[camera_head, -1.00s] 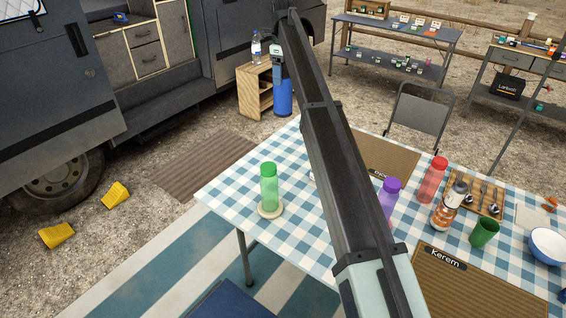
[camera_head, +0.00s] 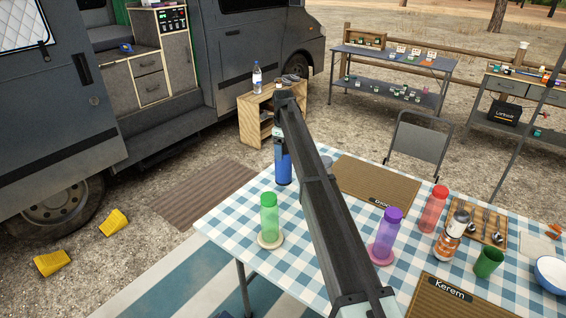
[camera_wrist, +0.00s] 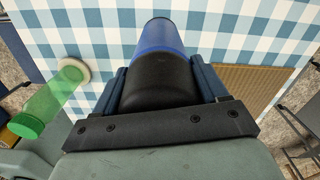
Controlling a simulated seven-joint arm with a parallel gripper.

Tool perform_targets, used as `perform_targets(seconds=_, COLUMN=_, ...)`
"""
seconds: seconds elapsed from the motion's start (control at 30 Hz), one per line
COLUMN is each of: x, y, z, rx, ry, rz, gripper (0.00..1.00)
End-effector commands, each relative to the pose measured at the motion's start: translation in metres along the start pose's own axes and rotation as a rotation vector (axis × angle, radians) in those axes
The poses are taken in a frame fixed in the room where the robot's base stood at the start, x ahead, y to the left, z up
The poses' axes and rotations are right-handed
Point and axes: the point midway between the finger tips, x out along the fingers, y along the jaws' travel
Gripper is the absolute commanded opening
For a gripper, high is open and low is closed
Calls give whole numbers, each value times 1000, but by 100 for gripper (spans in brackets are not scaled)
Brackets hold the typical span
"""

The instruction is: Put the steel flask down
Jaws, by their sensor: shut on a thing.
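The steel flask (camera_head: 283,167) is blue with a black top and hangs upright below my gripper (camera_head: 281,133) at the far left corner of the table. In the wrist view the flask (camera_wrist: 158,40) shows between the fingers of my gripper (camera_wrist: 161,80), which is shut on it. Checked cloth lies beyond its lower end. I cannot tell whether its base touches the table (camera_head: 225,220). My arm hides part of the table's middle.
A green bottle (camera_head: 269,215) stands on a round coaster near the table's left end, close to the flask. A purple bottle (camera_head: 388,230), a red bottle (camera_head: 433,210), an orange-banded bottle (camera_head: 452,235) and a green cup (camera_head: 488,262) stand farther right. A woven mat (camera_head: 375,185) lies behind.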

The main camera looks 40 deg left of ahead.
Motion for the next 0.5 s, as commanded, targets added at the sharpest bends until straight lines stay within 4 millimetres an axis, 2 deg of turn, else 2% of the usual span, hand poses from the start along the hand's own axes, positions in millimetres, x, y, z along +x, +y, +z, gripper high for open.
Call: perform_targets(seconds=0.5, x=46, y=0, z=0, rx=0, ry=0, rz=-1, gripper=6)
